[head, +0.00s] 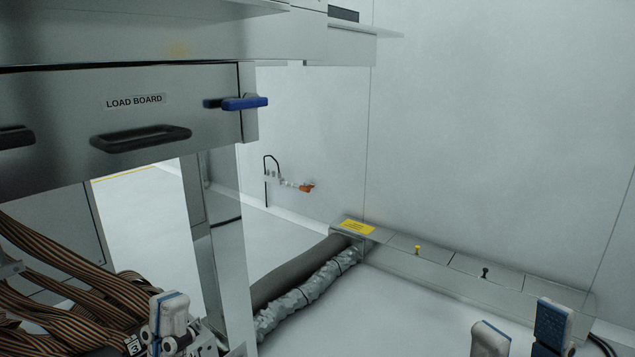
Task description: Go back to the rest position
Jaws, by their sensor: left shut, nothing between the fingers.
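My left gripper (170,315) is at the bottom left, its pale fingers upright and together with nothing between them. It is in front of the striped ribbon cables, below the load board drawer (60,115). My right gripper (521,328) is at the bottom right, its two white and blue fingers apart and nothing seen between them. The lower parts of both grippers are cut off by the picture's edge.
The drawer has a black handle (140,138) and a blue lever (243,103). Striped ribbon cables (60,290) hang at the lower left. A grey hose and a foil-wrapped hose (305,290) run along the floor to a low metal duct (430,262). The right wall is bare.

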